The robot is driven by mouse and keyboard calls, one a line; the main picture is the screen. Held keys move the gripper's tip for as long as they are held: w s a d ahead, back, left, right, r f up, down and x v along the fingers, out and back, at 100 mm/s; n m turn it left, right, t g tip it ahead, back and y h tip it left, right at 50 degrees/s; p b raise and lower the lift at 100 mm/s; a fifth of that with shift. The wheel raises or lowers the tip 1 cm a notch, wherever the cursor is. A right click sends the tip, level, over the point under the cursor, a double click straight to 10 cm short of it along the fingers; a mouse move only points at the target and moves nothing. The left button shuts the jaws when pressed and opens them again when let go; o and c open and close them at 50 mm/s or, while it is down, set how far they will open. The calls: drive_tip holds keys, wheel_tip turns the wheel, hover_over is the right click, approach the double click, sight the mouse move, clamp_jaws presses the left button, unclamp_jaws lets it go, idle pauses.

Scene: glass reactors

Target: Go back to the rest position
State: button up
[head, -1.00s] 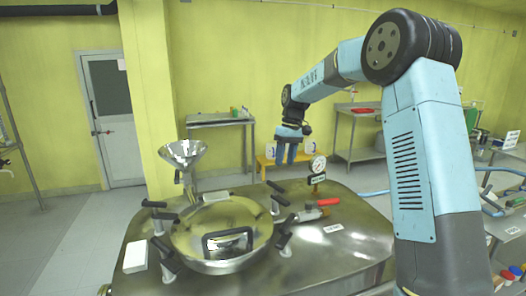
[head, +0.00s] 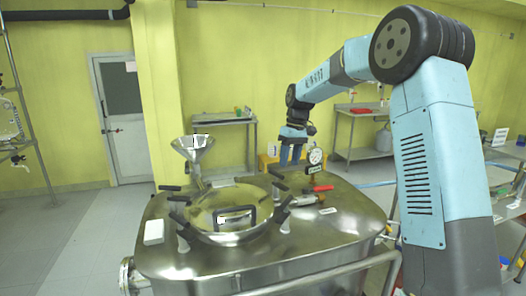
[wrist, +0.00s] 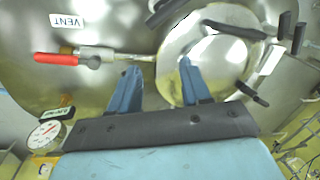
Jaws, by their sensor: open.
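My arm is blue with black joints and reaches out over the steel reactor (head: 300,240). My gripper (head: 290,156) hangs above the far part of the reactor top, left of the pressure gauge (head: 315,156), fingers pointing down. In the wrist view my gripper (wrist: 158,88) has its two blue fingers spread apart with nothing between them. Beyond the fingers there, the round polished lid (wrist: 205,60) and a red-handled vent valve (wrist: 60,58) show. I cannot tell the exact height of the fingertips above the reactor.
A steel funnel (head: 193,147) stands at the reactor's left rear. Black clamp handles (head: 282,212) ring the lid. A rail (head: 330,272) runs along the front. Side tables (head: 222,122) stand behind. The left floor (head: 60,235) is clear.

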drive_tip(key=s+d+r+m+t, duration=0.1)
drive_tip(key=s+d+r, duration=0.25)
drive_tip(key=s, duration=0.35)
drive_tip(key=s+d+r+m+t+h, duration=0.1)
drive_tip(key=s+d+r, duration=0.1)
drive_tip(key=s+r, duration=0.3)
drive_tip(key=s+d+r+m+t, duration=0.1)
drive_tip(key=s+d+r+m, duration=0.1)
drive_tip(key=s, duration=0.6)
drive_tip(key=s+d+f+m+t, duration=0.1)
drive_tip(key=s+d+t, duration=0.1)
drive_tip(key=s, duration=0.8)
drive_tip(key=s+d+f+m+t, duration=0.1)
drive_tip(key=s+d, duration=0.3)
drive_tip(key=s, duration=0.6)
drive_tip(key=shift+s+d+f+m+t+h, duration=0.3)
drive_tip(key=shift+d+f+m+t, duration=0.1)
drive_tip(key=shift+m, duration=0.3)
drive_tip(key=shift+c, duration=0.4)
drive_tip(key=shift+s, duration=0.1)
